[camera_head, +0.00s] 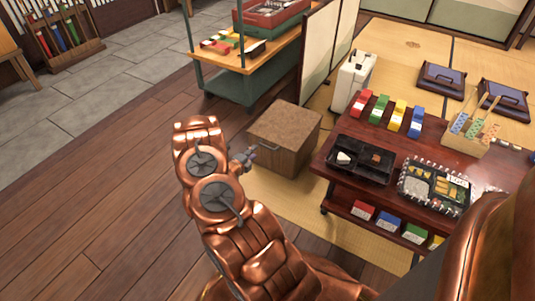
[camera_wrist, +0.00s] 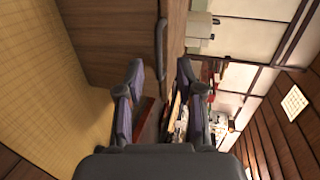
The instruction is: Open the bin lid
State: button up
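The bin is a brown box with a speckled tan lid (camera_head: 287,122), and the lid looks shut. It stands on the tatami at the middle of the head view. A dark bar handle (camera_head: 268,146) is on its upper front. My gripper (camera_head: 246,157) is just left of this handle, partly hidden by my copper arm. In the wrist view, my gripper (camera_wrist: 160,75) is open. The bin's brown wood (camera_wrist: 112,45) fills the upper left, and the handle (camera_wrist: 161,50) lies ahead, between the lines of the two fingers. I see no clear contact with it.
A dark red low table (camera_head: 325,165) with a black tray (camera_head: 362,160) stands close to the right of the bin. A green cart (camera_head: 235,85) and a folding screen (camera_head: 318,50) stand behind. Wooden floor (camera_head: 100,190) is free on the left.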

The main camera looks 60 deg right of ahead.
aim_at(267, 147)
jog(key=shift+m+g+h, duration=0.3)
jog(key=shift+s+d+f+b, duration=0.3)
jog(key=shift+d+f+b, duration=0.15)
jog(key=shift+d, duration=1)
jog(key=shift+s+d+f+b, duration=0.35)
jog(key=shift+d+f+b, duration=0.1)
jog(key=shift+d, duration=1)
jog(key=shift+s+d+f+b, duration=0.3)
jog(key=shift+d+f+b, duration=0.15)
jog(key=shift+d, duration=1)
jog(key=shift+c, duration=0.2)
grip_shut()
